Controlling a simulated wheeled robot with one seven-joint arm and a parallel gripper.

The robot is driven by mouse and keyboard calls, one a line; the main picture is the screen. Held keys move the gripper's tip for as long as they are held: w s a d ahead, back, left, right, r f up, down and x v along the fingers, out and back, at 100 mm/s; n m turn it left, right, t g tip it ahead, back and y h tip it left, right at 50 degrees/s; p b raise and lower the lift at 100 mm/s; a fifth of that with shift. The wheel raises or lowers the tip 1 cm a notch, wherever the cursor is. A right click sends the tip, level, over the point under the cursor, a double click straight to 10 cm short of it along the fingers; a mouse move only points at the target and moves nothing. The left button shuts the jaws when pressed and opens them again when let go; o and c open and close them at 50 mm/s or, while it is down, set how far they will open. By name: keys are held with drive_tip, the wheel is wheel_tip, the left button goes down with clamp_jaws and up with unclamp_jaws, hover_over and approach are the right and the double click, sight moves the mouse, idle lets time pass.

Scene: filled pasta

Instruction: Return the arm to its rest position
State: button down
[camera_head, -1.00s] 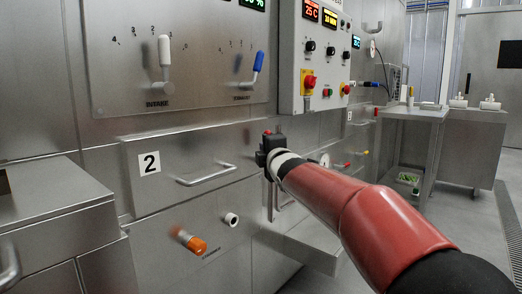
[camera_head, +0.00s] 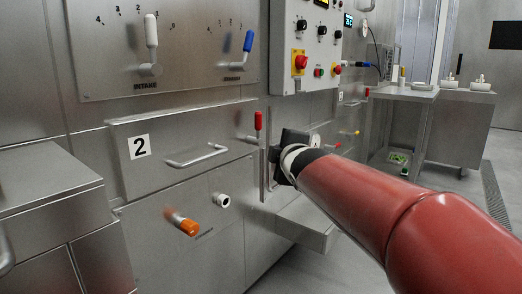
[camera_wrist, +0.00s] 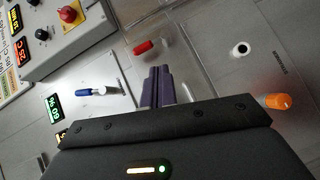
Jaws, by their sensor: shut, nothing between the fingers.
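My red arm reaches in from the lower right of the head view. My dark gripper (camera_head: 287,158) is at its end, in front of the steel machine wall, with its fingers mostly hidden there. In the wrist view my gripper (camera_wrist: 157,84) shows two dark fingers shut together with nothing between them. A red-handled lever (camera_head: 258,122) stands upright just left of my gripper in the head view. In the wrist view the red handle (camera_wrist: 144,47) lies beyond the fingertips, apart from them.
A drawer front marked 2 (camera_head: 180,150) has a bar handle (camera_head: 197,156). An orange knob (camera_head: 183,222) and a white port (camera_head: 223,200) stick out below. A control box (camera_head: 305,45) is above my gripper. A steel table (camera_head: 405,93) stands right. A ledge (camera_head: 305,225) juts out below.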

drive_tip(key=s+d+f+m+g+h+p, duration=0.1)
drive_tip(key=s+d+f+m+g, duration=0.2)
drive_tip(key=s, duration=0.8)
drive_tip(key=s+d+f+m+g+h+p, duration=0.1)
drive_tip(key=s+d+f+m+g, duration=0.3)
drive_tip(key=s+f+m, duration=0.4)
drive_tip(key=s+d+f+m+g+p, duration=0.2)
drive_tip(key=s+f+m, duration=0.4)
drive_tip(key=s, duration=0.8)
drive_tip(key=shift+d+f+m+g+h+p, duration=0.15)
drive_tip(key=shift+d+m+g+h+p, duration=0.2)
drive_tip(key=shift+d+g, duration=0.4)
